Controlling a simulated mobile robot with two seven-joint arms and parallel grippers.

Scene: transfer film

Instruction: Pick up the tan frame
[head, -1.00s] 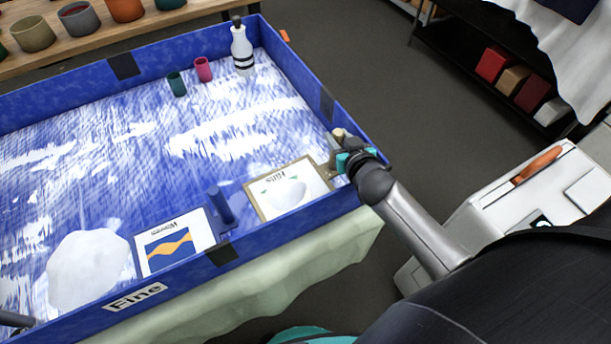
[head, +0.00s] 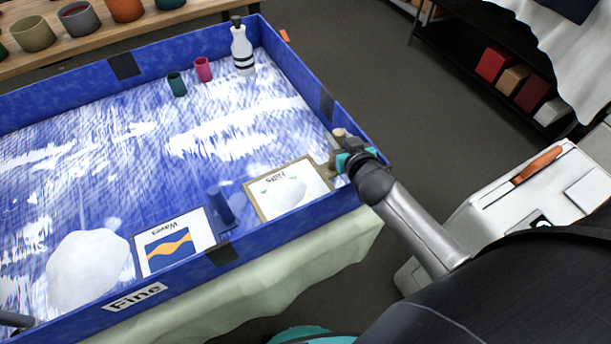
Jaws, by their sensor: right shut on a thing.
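The tan frame (head: 251,199) lies at the near right corner of the blue tray. It borders a white card marked "Hills" with a pale mound picture. My right gripper (head: 334,163) is at the frame's right edge, just inside the tray's right wall, and is shut on that edge. The frame looks flat and low in the tray; I cannot tell whether it touches the bottom. The fingertips are partly hidden by the gripper body. My left gripper cannot be made out in the head view.
The blue tray wall (head: 290,222) runs close along the frame. A blue peg (head: 220,206) and a "Waves" card (head: 173,245) are to its left. A white mound (head: 88,270), small cups (head: 177,84) and a bottle (head: 242,50) are in the tray.

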